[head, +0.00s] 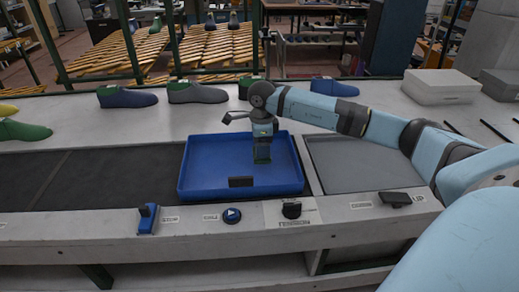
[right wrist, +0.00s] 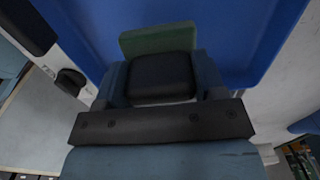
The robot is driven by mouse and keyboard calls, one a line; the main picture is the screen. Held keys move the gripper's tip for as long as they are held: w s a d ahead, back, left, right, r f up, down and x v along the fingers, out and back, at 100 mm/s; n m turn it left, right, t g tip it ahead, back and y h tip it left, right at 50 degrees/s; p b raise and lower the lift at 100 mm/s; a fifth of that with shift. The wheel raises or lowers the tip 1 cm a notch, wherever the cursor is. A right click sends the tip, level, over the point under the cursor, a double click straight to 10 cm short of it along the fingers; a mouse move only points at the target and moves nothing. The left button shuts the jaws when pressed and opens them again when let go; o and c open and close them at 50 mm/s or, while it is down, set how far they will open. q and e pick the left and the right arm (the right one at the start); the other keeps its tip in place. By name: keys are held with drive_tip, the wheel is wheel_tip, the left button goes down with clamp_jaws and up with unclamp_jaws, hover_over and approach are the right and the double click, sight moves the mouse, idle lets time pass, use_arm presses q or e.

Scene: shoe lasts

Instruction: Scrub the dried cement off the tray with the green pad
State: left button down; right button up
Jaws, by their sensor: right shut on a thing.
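The blue tray (head: 205,180) sits on the work surface, in the middle of the head view. My right gripper (head: 262,158) points down inside it, right of the tray's middle. It is shut on the green pad, which shows beyond the fingers in the right wrist view (right wrist: 158,38). The pad is close to the tray floor; I cannot tell whether it touches. A dark rectangle (head: 240,182) shows at the tray's front side. I cannot make out any dried cement on the tray. My left gripper is not in view.
A dark belt (head: 90,178) lies left of the tray, and a grey panel (head: 350,163) right of it. Blue, grey and green shoe lasts (head: 197,92) stand behind and at far left. A blue switch (head: 148,218) and knobs line the front ledge. A pale box (head: 440,87) stands at back right.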

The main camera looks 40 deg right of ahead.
drive_tip(key=shift+r+p, duration=0.8)
drive_tip(key=shift+r, duration=1.15)
drive_tip(key=shift+d, duration=0.1)
